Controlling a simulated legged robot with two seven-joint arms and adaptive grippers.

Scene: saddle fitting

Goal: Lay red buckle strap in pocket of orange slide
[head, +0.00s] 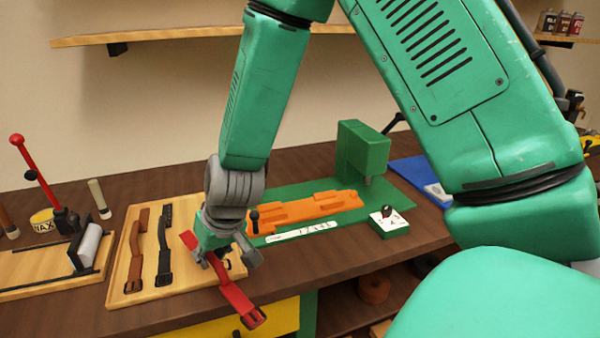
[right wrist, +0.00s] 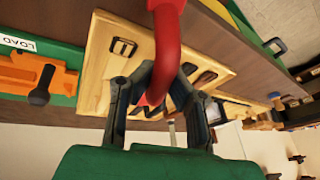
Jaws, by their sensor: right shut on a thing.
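My right gripper (head: 226,256) is shut on the red buckle strap (head: 238,299) and holds it above the front right of the wooden board. The strap hangs tilted, its buckle end low toward the table's front edge. In the right wrist view the strap (right wrist: 166,50) passes between the two fingers of my gripper (right wrist: 158,88). The orange slide (head: 312,207) lies on a green base behind and to the right of the gripper; part of it also shows in the right wrist view (right wrist: 22,73). The gripper hides part of its left end. My left gripper is out of view.
The wooden board (head: 185,292) carries a brown strap (head: 137,250) and a black strap (head: 164,245). A red-handled press (head: 40,180) stands at left.

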